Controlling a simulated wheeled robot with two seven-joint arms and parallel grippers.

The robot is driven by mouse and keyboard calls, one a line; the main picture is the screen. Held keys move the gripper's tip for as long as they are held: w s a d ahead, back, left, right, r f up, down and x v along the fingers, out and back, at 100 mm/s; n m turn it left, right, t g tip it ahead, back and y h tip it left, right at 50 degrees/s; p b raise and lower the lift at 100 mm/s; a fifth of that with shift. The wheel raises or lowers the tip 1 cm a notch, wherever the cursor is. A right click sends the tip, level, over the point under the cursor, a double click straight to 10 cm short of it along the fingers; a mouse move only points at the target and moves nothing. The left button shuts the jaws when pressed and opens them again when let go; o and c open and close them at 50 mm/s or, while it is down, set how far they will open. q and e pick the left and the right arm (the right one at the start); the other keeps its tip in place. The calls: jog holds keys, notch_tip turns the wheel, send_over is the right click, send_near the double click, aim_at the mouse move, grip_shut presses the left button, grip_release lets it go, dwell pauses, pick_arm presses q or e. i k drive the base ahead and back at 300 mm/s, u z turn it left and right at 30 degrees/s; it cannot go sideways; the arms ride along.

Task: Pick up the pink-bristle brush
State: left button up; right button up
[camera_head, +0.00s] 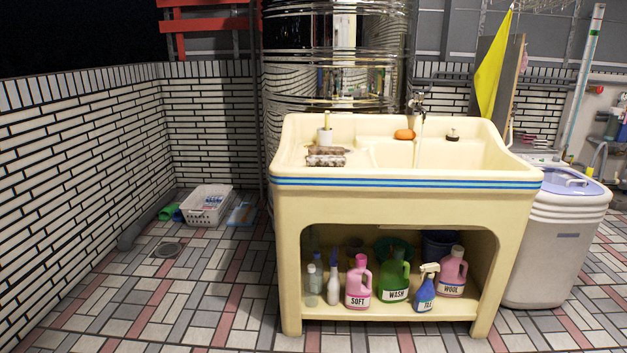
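Two brownish, brush-like items lie one behind the other on the left ledge of the cream sink (400,210). The rear one (328,150) and the front one (325,161) are too small for me to tell their bristle colour for certain. A white cup-shaped item (324,137) with an upright pale handle stands just behind them. Neither of my grippers is in view.
An orange item (404,134) and a dark stopper-like item (452,135) sit on the sink. Bottles, including a pink one (358,285), stand on its lower shelf. The front floor is clear.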

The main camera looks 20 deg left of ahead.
aim_at(320, 159)
jog(key=u, duration=1.15)
jog(key=i, duration=1.15)
jog(key=z, duration=0.3)
